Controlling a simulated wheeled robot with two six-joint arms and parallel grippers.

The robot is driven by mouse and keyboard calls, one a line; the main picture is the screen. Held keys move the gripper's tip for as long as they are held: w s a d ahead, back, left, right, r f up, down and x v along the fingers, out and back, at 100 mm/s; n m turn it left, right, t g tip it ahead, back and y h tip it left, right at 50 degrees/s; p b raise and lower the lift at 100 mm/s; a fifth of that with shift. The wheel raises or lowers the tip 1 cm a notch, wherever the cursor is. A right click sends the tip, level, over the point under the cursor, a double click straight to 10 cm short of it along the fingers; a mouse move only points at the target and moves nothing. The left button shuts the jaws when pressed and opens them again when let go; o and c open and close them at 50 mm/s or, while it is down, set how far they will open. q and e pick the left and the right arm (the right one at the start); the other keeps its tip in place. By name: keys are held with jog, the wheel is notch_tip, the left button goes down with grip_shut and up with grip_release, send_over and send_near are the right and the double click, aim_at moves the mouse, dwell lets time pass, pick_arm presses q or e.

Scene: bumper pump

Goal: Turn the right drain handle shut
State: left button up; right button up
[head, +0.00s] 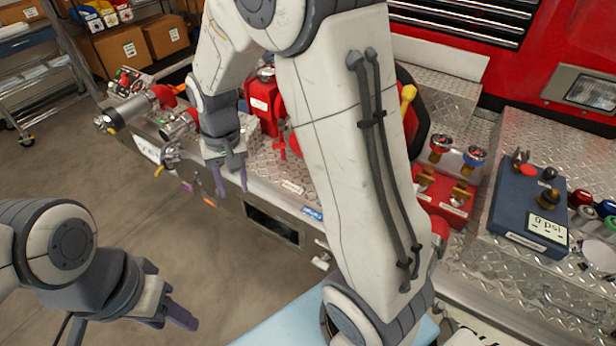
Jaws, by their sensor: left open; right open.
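My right gripper (231,181) is open and points down at the bumper's front edge, left of the view's middle. Nothing shows between its fingers. Several small coloured handles sit along the bumper's front below the pipe fittings: a yellow one (160,170), a purple one (187,186) and an orange one (210,202) closest to the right gripper. A silver handle (321,261) juts from the front further right. I cannot tell which is the right drain handle, or whether the gripper touches any. My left gripper (168,312) is open and empty over the floor at lower left.
Gauges (440,146) and a blue panel (529,208) are at right. My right arm hides the middle of the deck. The floor (90,160) at left is clear.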

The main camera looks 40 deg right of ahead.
jog(key=w+d+f+m, duration=0.2)
jog(key=d+f+m, duration=0.3)
jog(key=d, duration=0.5)
jog(key=w+d+f+m, duration=0.2)
jog(key=d+f, duration=0.5)
jog(key=d, duration=0.3)
jog(key=w+d+f+m, duration=0.2)
jog(key=d+f+m, duration=0.3)
jog(key=d, duration=0.5)
jog(key=shift+n, duration=0.6)
jog(key=f+p, duration=0.1)
jog(key=f, duration=0.4)
jog(key=f+p, duration=0.2)
jog(key=f, duration=0.3)
jog(key=shift+s+a+f, duration=0.1)
jog(key=shift+s+a, duration=0.05)
jog(key=shift+a, duration=0.05)
grip_shut()
